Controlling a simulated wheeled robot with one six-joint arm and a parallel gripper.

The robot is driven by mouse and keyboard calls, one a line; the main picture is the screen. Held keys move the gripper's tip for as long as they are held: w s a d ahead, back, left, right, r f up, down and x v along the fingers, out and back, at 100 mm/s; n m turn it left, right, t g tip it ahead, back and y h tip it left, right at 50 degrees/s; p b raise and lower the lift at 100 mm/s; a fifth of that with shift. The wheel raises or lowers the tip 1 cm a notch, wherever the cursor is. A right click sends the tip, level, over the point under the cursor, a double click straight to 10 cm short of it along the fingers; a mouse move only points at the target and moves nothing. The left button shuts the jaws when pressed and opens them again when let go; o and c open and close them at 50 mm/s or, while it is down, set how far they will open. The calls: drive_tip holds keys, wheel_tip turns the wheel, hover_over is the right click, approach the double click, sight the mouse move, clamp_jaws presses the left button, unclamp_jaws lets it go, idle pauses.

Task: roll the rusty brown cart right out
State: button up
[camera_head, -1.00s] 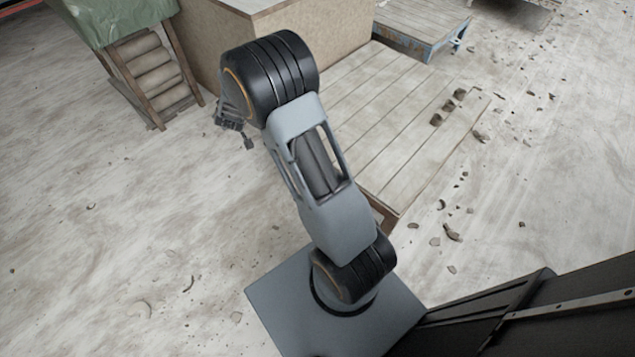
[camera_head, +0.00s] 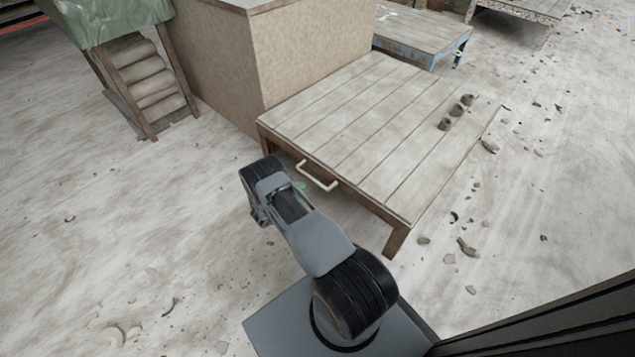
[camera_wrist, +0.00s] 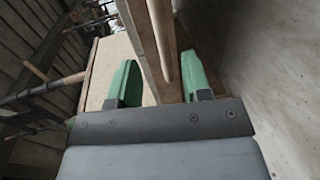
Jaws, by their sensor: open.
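The rusty brown cart is low, with a pale plank top (camera_head: 350,125) and a brown frame, in the middle of the head view. A pale bar handle (camera_head: 317,175) sticks out from its near edge. My gripper (camera_head: 299,187) is beside the handle's left end, mostly hidden by my arm; one green fingertip shows. In the wrist view my gripper (camera_wrist: 163,88) is open, with its two green fingers apart. The pale handle bar (camera_wrist: 165,45) runs between them in the picture, nearer the right finger, next to the brown frame (camera_wrist: 143,40). I cannot tell whether a finger touches it.
A large tan box (camera_head: 215,65) stands against the cart's left side. A green-covered rack (camera_head: 110,20) with clay rolls is farther left. A blue-framed cart (camera_head: 425,40) stands behind. Small lumps (camera_head: 456,110) lie on the cart top. Scraps litter the right floor; the near left floor is mostly open.

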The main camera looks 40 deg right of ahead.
drive_tip(key=b+x, duration=0.2)
drive_tip(key=x, duration=0.9)
drive_tip(key=shift+b, duration=0.4)
clamp_jaws()
